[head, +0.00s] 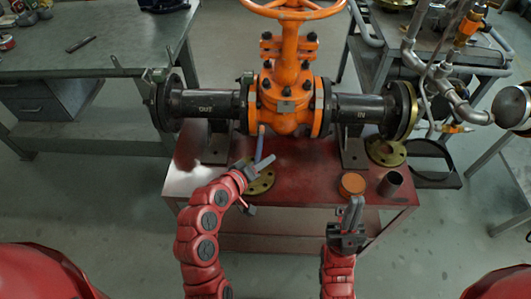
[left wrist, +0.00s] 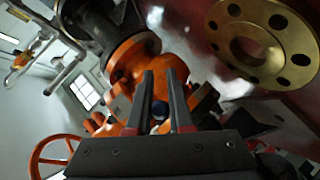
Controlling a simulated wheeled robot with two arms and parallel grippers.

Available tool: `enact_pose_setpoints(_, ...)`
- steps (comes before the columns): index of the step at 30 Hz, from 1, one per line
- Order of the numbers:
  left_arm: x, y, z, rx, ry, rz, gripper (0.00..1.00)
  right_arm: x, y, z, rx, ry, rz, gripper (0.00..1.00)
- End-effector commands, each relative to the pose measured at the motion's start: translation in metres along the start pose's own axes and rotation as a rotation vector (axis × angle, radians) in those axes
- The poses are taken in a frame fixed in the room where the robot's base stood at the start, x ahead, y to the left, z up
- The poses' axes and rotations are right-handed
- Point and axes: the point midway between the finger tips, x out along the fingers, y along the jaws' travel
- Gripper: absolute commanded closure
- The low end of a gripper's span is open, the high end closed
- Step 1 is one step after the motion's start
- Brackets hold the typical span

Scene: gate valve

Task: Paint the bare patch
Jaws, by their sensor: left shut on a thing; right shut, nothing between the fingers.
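My left gripper (head: 250,171) is shut on a slim blue-handled brush (head: 266,148), which stands roughly upright with a tan end (head: 261,130) in front of the orange valve. In the left wrist view the fingers (left wrist: 161,78) frame a small blue part of the brush (left wrist: 160,112); its far end is hidden. A pale, irregular patch (head: 212,170) shows on the left of the red bench top (head: 308,165), left of my left gripper and partly behind my arm. An orange-topped round tin (head: 352,184) stands at the bench's front right. My right gripper (head: 354,208) is shut and empty, just in front of the tin.
The orange gate valve (head: 288,100) and its black pipes span the bench's back. A brass flange (head: 262,186) lies beside my left gripper, and another (head: 386,152) at the right. A dark cup (head: 391,183) stands right of the tin. The middle front is clear.

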Motion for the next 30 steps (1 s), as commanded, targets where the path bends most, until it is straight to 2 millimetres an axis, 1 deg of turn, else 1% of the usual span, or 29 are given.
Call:
enact_pose_setpoints(3,-0.008,0.0,0.008,-0.001,-0.002,-0.001,1.0,0.001,0.0,0.0,0.0,0.0,0.0,1.0)
enact_pose_setpoints(14,-0.011,0.001,0.01,0.0,-0.002,-0.001,1.0,0.001,0.0,0.0,0.0,0.0,0.0,1.0)
enact_pose_setpoints(17,-0.014,0.001,0.014,0.0,-0.003,-0.001,1.0,0.001,0.0,0.0,0.0,0.0,0.0,1.0)
enact_pose_setpoints(24,-0.031,0.002,0.028,0.0,-0.002,-0.002,1.0,0.002,0.0,0.0,0.0,0.0,0.0,1.0)
enact_pose_setpoints(30,-0.033,0.002,0.029,0.001,-0.002,-0.002,1.0,0.002,0.0,0.0,0.0,0.0,0.0,1.0)
